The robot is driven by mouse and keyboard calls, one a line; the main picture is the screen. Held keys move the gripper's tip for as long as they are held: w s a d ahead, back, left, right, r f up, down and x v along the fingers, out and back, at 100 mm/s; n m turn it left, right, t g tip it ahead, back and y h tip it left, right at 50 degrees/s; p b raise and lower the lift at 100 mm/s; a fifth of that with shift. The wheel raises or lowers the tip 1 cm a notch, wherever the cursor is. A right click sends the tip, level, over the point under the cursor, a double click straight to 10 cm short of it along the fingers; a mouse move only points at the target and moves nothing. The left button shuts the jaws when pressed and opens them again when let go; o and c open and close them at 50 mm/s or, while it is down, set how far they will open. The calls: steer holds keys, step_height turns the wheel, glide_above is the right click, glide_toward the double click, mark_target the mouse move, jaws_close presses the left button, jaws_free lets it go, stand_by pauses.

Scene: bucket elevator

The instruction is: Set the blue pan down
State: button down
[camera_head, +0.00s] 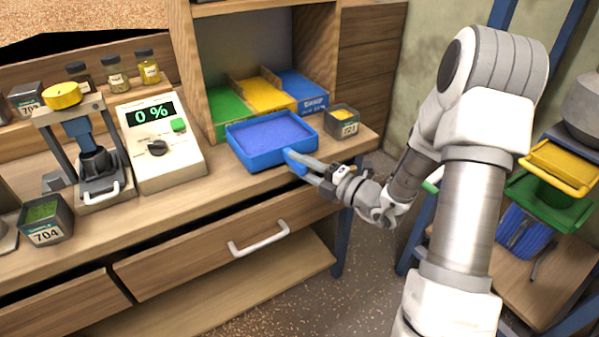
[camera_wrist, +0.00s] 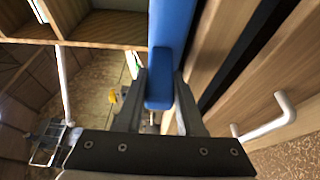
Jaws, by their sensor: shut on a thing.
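The blue pan (camera_head: 272,139) is a shallow rectangular tray with a short blue handle (camera_head: 295,160) at its front right. It is at the right part of the wooden bench top, at or just above the surface; I cannot tell if it touches. My gripper (camera_head: 305,165) comes from the right and is shut on the handle. In the wrist view, the blue handle (camera_wrist: 160,88) lies between the two fingers of my gripper (camera_wrist: 160,95). The pan's inside looks empty in the head view.
Behind the pan stand green (camera_head: 229,108), yellow (camera_head: 264,95) and blue (camera_head: 304,90) bins in a wooden cubby. A small dark box (camera_head: 343,122) stands close on its right. A meter reading 0 % (camera_head: 160,143) stands on its left. A drawer with a white handle (camera_head: 258,239) is below.

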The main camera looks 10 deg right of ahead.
steer(key=shift+f, duration=0.35)
steer(key=c, duration=0.5)
jaws_free()
steer(key=shift+f, duration=0.1)
steer(key=shift+s+d, duration=0.1)
steer(key=shift+d, duration=0.05)
steer(key=p+v, duration=0.3)
steer(key=v, duration=0.8)
steer(key=shift+s+d, duration=0.25)
steer(key=shift+s, duration=0.05)
steer(key=shift+a, duration=0.1)
